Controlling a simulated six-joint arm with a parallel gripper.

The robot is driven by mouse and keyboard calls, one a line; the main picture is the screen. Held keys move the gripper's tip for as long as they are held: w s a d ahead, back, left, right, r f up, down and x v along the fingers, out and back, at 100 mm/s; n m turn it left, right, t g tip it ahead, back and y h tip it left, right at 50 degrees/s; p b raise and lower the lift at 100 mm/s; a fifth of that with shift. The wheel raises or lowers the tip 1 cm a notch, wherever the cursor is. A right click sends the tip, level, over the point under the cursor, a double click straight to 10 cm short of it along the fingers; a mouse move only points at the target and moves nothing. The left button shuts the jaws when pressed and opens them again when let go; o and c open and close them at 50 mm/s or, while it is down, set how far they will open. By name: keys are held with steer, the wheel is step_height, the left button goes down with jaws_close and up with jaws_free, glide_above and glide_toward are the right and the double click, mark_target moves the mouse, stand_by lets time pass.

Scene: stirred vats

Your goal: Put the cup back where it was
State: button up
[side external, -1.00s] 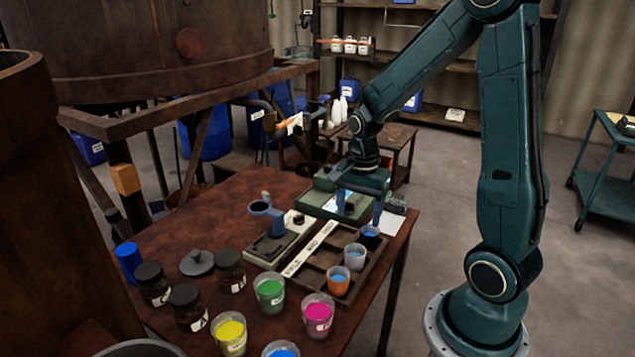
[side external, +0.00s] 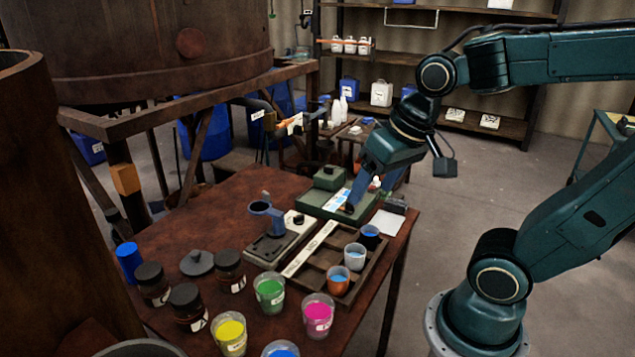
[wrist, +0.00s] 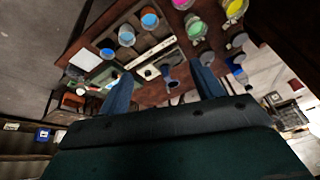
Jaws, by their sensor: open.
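Three small cups with blue contents stand upright in a row in the dark wooden tray (side external: 313,278). The dark navy cup (side external: 370,238) is in the far corner, the grey cup (side external: 355,257) in the middle and the orange-brown cup (side external: 338,281) nearest. My gripper (side external: 371,203) is open and empty, tilted in the air beyond the navy cup and apart from it. The wrist view shows both blue fingers of my gripper (wrist: 164,85) spread wide with nothing between them. There the navy cup (wrist: 107,53) is left of the fingers.
A green scale (side external: 312,203) and a white paper (side external: 387,223) lie near the tray. A blue-armed stand (side external: 277,235) is left of it. Paint cups, such as the magenta one (side external: 318,315), and dark jars (side external: 150,283) fill the front. The table's (side external: 190,225) back left is bare.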

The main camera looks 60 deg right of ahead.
steer(key=s+n, duration=0.1)
steer(key=s+a+r+n, duration=0.1)
steer(key=s+a+r+n+t, duration=0.1)
steer(key=n, duration=0.1)
steer(key=shift+s, duration=0.35)
stand_by(1.1)
